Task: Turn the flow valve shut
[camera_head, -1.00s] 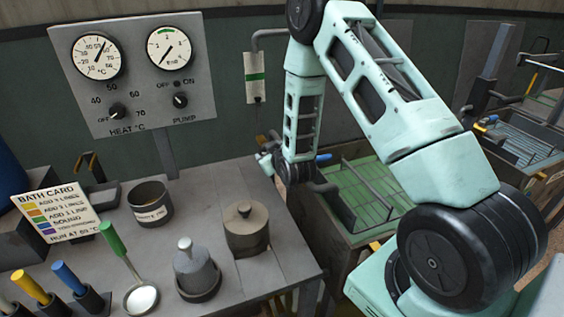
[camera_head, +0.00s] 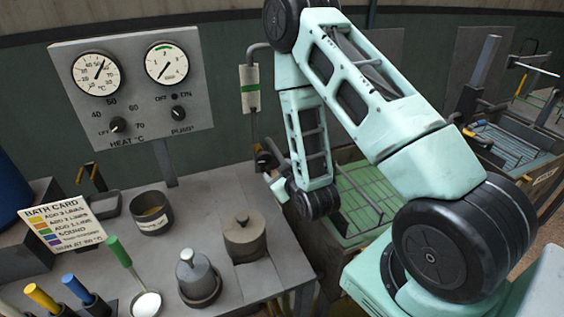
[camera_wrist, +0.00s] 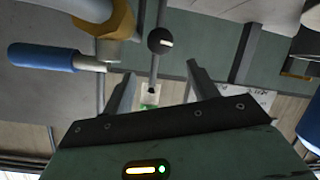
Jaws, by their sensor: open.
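In the wrist view, a black round knob (camera_wrist: 160,40) with a pale mark sits on a thin vertical pipe; I take it for the flow valve. It also shows in the head view (camera_head: 263,160), below the gauge tube. My gripper (camera_wrist: 160,88) is open and empty. Its two fingers are apart, with the pipe line showing between them and the knob just beyond their tips. I cannot tell the exact gap. In the head view my gripper is small and partly hidden by my wrist.
A white tube with a green band (camera_head: 250,88) hangs on the wall above the knob. A blue-handled brass fitting (camera_wrist: 95,50) lies left in the wrist view. The bench (camera_head: 190,225) holds lidded pots, a ladle and a bath card (camera_head: 64,228). A green-floored tank (camera_head: 365,200) stands right.

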